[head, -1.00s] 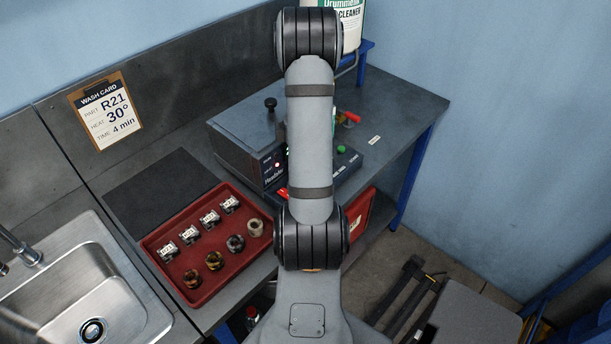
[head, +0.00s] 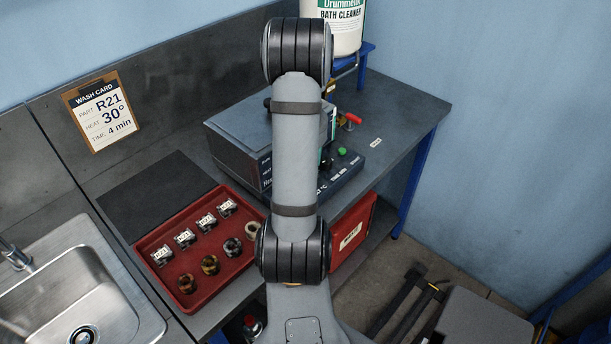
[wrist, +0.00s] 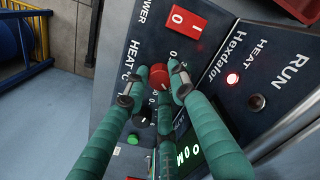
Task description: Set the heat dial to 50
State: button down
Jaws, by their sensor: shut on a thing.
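The heat dial (wrist: 159,74), a red round knob beside the HEAT °C lettering, is on the dark control panel (wrist: 152,38) in the wrist view. My gripper (wrist: 154,84) has green fingers; their tips are at the dial's sides and it is shut on the dial. The dial's scale is mostly covered by the fingers, so its setting cannot be read.
A black knob (wrist: 147,116) and a green button (wrist: 132,139) are close by on the panel. A red tray (head: 178,294) holds several parts.

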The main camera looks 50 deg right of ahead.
jog(key=shift+m, duration=0.3)
jog(key=c, duration=1.5)
grip_release()
jog(key=shift+o, duration=0.3)
notch_tip(320, 180, up, 12)
jog(key=shift+f, duration=0.1)
